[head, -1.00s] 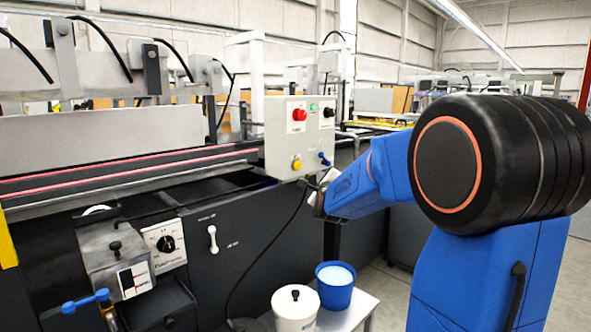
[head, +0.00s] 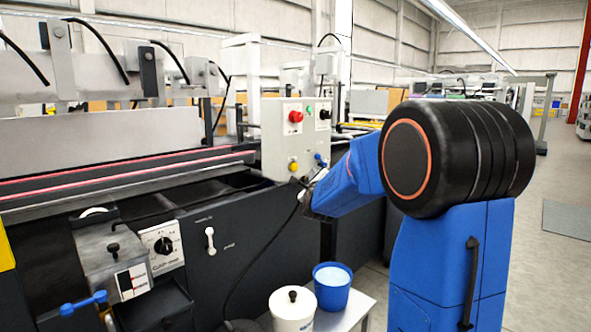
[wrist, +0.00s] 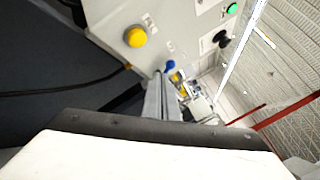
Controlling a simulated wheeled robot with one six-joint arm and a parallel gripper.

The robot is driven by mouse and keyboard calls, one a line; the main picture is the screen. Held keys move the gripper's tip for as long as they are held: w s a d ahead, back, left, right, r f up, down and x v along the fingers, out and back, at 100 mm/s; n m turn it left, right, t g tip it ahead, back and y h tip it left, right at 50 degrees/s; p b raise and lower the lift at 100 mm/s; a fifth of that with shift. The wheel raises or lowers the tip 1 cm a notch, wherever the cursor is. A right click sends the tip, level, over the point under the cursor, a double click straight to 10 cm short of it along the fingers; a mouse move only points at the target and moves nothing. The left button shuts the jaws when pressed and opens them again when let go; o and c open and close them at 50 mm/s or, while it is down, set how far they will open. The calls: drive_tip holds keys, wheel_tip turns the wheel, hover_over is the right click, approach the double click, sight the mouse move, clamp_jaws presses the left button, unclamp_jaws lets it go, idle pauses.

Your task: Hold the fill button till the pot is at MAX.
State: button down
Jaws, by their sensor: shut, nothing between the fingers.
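A grey control panel (head: 289,143) has a yellow button (head: 293,167) at its lower left. The yellow button also shows in the wrist view (wrist: 135,37). I cannot read which button is labelled fill. My gripper (head: 304,194) is shut and empty, just below the panel's lower edge. In the wrist view its narrow fingers (wrist: 161,98) are apart from the yellow button.
The panel also has a red button (head: 296,116), a green button (head: 309,111) and a blue lever (head: 320,159). A white lidded bucket (head: 292,309) and a blue bucket (head: 332,285) stand on a low table below. Open floor (head: 560,160) lies at the right.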

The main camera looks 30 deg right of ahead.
sight(294, 167)
drive_tip(key=shift+w+a, duration=0.35)
drive_tip(key=shift+w, duration=0.55)
drive_tip(key=shift+w+a, duration=0.3)
drive_tip(key=shift+w, duration=0.65)
drive_tip(key=shift+w+a, duration=0.35)
drive_tip(key=shift+w, duration=0.55)
drive_tip(key=shift+w+a, duration=0.35)
drive_tip(key=shift+w, duration=0.5)
idle(4.4)
